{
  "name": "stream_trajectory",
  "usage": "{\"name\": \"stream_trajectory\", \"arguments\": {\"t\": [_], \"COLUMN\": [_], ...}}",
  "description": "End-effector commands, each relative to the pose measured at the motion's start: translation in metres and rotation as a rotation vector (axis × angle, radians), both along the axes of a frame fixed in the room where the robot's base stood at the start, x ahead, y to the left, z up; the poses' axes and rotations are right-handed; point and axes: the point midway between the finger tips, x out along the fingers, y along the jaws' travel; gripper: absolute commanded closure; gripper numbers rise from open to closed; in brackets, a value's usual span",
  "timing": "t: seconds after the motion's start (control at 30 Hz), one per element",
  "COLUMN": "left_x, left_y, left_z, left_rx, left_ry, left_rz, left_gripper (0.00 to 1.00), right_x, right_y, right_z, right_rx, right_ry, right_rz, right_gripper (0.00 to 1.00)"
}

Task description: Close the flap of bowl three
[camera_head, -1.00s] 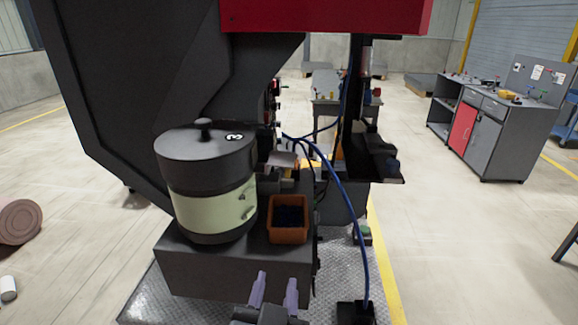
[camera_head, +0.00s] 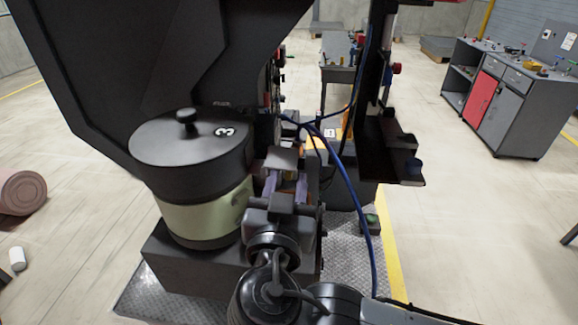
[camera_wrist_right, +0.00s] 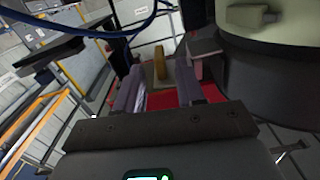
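Bowl three (camera_head: 190,145) is a dark drum with a knobbed lid, a white 3 and a pale green band, at left centre in the head view. In the right wrist view, its side (camera_wrist_right: 262,75) fills the upper right. A small grey tilted plate (camera_head: 283,157), possibly the flap, sits just right of the bowl. My right gripper (camera_head: 286,185) is open beside the bowl, its lilac fingers spread just in front of that plate. In the wrist view a yellow piece (camera_wrist_right: 160,63) shows beyond the fingers, in the gap between them. Contact cannot be told. My left gripper is out of view.
Blue hoses (camera_head: 343,170) hang close to the right of my right gripper. A dark bracket (camera_head: 395,150) stands further right. A large dark machine housing (camera_head: 130,60) rises behind the bowl. A red surface (camera_wrist_right: 155,101) lies below my fingers in the wrist view.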

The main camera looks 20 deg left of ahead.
Motion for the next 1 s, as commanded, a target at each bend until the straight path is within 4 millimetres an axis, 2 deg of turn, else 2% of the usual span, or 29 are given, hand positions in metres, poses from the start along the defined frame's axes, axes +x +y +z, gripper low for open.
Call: {"name": "stream_trajectory", "arguments": {"t": [0.1, 0.3, 0.67, 0.9, 1.0], "left_x": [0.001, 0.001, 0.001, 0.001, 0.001], "left_y": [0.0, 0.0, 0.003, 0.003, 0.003], "left_z": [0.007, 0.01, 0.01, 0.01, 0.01], "left_rx": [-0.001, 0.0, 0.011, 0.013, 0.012], "left_ry": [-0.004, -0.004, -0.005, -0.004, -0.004], "left_rz": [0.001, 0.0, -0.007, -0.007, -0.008], "left_gripper": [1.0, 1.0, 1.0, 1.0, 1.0], "right_x": [0.015, 0.029, 0.032, 0.032, 0.032], "right_y": [0.004, 0.008, 0.009, 0.009, 0.009], "right_z": [0.001, 0.0, -0.001, 0.0, 0.0], "right_rx": [0.001, 0.0, 0.0, 0.0, 0.0], "right_ry": [0.001, 0.001, 0.001, 0.001, 0.001], "right_rz": [-0.001, 0.0, 0.001, 0.0, 0.0], "right_gripper": [0.62, 0.62, 0.62, 0.98, 1.0]}}
